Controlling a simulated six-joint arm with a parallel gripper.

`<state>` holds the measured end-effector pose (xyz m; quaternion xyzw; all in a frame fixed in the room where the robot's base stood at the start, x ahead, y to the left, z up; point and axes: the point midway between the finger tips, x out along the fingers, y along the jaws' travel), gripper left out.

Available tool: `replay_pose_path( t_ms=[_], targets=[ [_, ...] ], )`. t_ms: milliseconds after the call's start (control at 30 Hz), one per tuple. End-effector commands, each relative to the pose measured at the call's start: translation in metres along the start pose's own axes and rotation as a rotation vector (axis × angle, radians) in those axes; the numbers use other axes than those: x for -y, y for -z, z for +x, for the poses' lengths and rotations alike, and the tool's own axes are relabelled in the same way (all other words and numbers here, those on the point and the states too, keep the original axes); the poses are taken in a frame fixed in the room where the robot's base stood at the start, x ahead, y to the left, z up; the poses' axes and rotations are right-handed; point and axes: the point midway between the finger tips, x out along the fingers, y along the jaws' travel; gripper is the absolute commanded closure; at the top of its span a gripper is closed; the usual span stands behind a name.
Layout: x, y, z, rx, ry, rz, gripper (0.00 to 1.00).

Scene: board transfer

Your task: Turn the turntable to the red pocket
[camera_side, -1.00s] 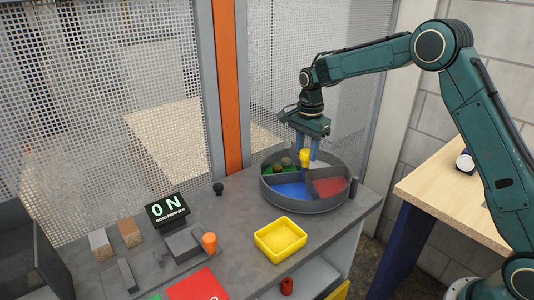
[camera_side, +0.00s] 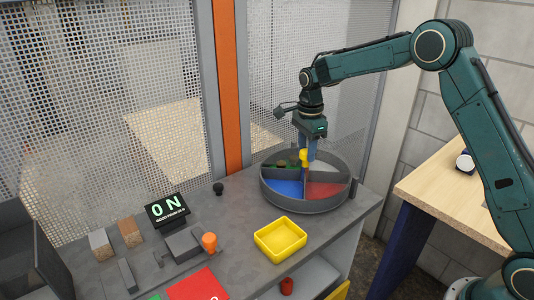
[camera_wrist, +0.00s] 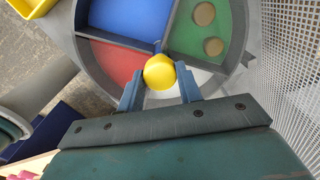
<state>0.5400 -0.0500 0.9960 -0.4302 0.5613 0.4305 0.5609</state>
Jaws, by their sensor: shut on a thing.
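The turntable (camera_side: 305,207) is a round grey tray with dividers on the grey bench. It has a blue pocket (camera_side: 287,188), a red pocket (camera_side: 325,189), a green pocket with round brown pieces and a pale pocket partly hidden by my gripper. A yellow knob (camera_side: 304,158) stands at its centre. My gripper (camera_side: 307,156) is above the turntable, shut on the knob. In the wrist view the yellow knob (camera_wrist: 160,72) sits between the two fingers, with the red pocket (camera_wrist: 112,62), blue pocket (camera_wrist: 128,16) and green pocket (camera_wrist: 205,38) around it.
A yellow tray (camera_side: 280,239) stands in front of the turntable. An orange peg (camera_side: 209,242), an ON display (camera_side: 166,210) and blocks lie to the left. A mesh fence (camera_side: 110,110) with an orange post (camera_side: 228,90) stands behind.

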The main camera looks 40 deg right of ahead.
Motion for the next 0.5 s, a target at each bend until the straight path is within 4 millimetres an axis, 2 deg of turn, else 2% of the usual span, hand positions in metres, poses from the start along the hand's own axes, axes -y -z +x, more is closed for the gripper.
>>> replay_pose_path(
  t_ms=[333, 367, 433, 500],
  targets=[
    [0.0011, 0.0002, -0.0026, 0.001, 0.006, 0.002, 1.00],
    [0.0012, 0.0002, -0.0026, 0.001, 0.006, 0.002, 0.59],
    [0.0011, 0.0002, -0.0024, 0.001, 0.005, 0.002, 0.45],
    [0.0008, 0.0002, -0.0019, 0.001, 0.004, 0.002, 0.43]
  ],
)
